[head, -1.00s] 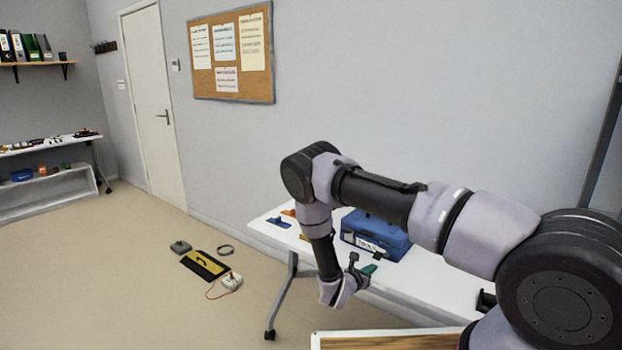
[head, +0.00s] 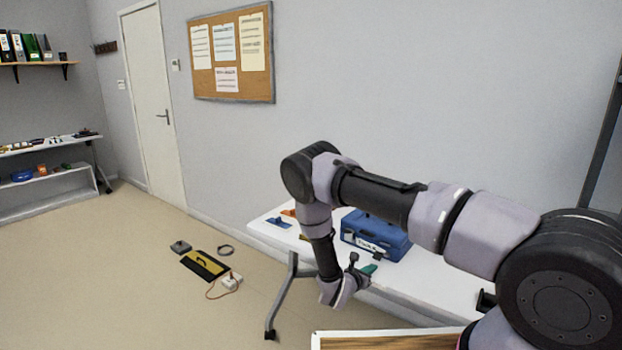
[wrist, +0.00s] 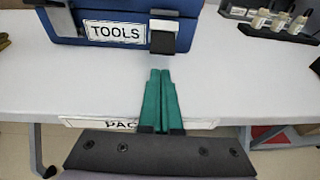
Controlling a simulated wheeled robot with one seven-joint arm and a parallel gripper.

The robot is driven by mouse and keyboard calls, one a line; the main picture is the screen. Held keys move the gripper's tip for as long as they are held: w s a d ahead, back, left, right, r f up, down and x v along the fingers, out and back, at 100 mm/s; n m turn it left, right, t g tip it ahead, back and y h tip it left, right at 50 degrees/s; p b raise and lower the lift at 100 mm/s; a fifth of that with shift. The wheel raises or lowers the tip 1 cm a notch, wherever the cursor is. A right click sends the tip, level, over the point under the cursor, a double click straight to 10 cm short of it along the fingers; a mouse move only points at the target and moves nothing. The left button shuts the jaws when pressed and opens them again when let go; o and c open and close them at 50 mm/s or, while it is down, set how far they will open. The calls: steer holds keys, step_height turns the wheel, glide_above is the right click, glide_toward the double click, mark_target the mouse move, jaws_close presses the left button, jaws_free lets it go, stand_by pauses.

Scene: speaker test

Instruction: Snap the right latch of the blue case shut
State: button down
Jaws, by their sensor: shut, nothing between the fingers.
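The blue case (head: 385,238) stands on the white table and carries a TOOLS label (wrist: 115,31). In the wrist view its front (wrist: 110,14) is at the top. The right latch (wrist: 163,27) is a pale plate with a dark lower end, just right of the label. It reaches lower in the picture than the left latch (wrist: 58,20); I cannot tell its exact angle. My gripper (wrist: 160,72) has its green fingers shut and empty, in front of the case and below the right latch in the picture, apart from it. It also shows in the head view (head: 370,269).
The white table (wrist: 240,75) is bare around the case front. A dark holder with small bottles (wrist: 270,22) stands to the right. A label strip (wrist: 90,123) is on the table's front edge, partly behind my gripper. Orange and blue items (head: 270,222) lie at the table's left end.

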mark_target(376, 258)
steer(key=shift+w+d+r, duration=0.35)
steer(key=shift+w+d, duration=0.25)
steer(key=shift+w, duration=0.15)
steer(key=shift+w+d+r, duration=0.3)
steer(key=shift+w+d, duration=0.25)
steer(key=shift+w, duration=0.15)
stand_by(0.9)
steer(key=shift+s+a, duration=0.1)
steer(key=f+v, duration=0.1)
steer(key=v, duration=0.5)
steer(key=shift+s+a+f, duration=0.2)
steer(key=shift+s+a, duration=0.1)
steer(key=shift+s, duration=0.1)
stand_by(0.4)
